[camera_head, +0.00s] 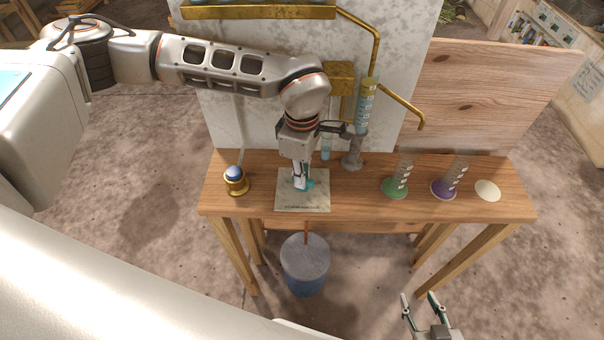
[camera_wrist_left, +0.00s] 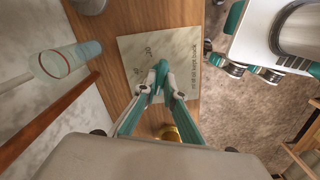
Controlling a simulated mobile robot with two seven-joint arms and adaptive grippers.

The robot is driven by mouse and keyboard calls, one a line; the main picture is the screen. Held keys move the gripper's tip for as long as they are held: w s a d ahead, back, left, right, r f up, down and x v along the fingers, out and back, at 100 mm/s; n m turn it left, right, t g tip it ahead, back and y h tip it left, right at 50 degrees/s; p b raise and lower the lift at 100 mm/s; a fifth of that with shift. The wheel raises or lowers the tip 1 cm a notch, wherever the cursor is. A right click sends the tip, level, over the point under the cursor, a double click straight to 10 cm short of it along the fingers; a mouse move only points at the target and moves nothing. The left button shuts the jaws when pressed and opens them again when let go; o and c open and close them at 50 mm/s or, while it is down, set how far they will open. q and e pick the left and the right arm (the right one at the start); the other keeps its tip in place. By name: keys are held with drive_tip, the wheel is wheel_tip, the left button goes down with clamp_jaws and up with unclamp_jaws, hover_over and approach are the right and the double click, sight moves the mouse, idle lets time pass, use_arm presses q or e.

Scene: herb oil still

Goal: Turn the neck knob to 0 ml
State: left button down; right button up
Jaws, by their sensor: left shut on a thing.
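My left gripper (camera_head: 301,186) points down over the pale label slab (camera_head: 318,203) on the wooden bench. In the left wrist view its fingertips (camera_wrist_left: 158,76) are close together over the slab (camera_wrist_left: 184,49). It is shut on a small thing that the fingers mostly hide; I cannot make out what. A graduated glass cylinder (camera_head: 366,96) with blue liquid and a brass cap stands behind, to the right of the gripper. I cannot pick out the neck knob for sure. My right gripper (camera_head: 419,297) is open and empty at the bottom, in front of the bench.
A blue-topped brass piece (camera_head: 235,176) stands left of the slab. Green-based (camera_head: 396,188) and purple-based (camera_head: 443,189) graduated cylinders and a cream disc (camera_head: 488,190) stand at the right. A brass pipe (camera_head: 405,105) hangs above. A lidded bucket (camera_head: 304,259) is below the bench.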

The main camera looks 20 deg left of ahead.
use_arm(q)
drive_tip(key=c, duration=2.1)
unclamp_jaws()
drive_tip(key=shift+c, duration=0.2)
wheel_tip(320, 180, up, 12)
drive_tip(key=shift+s, duration=0.1)
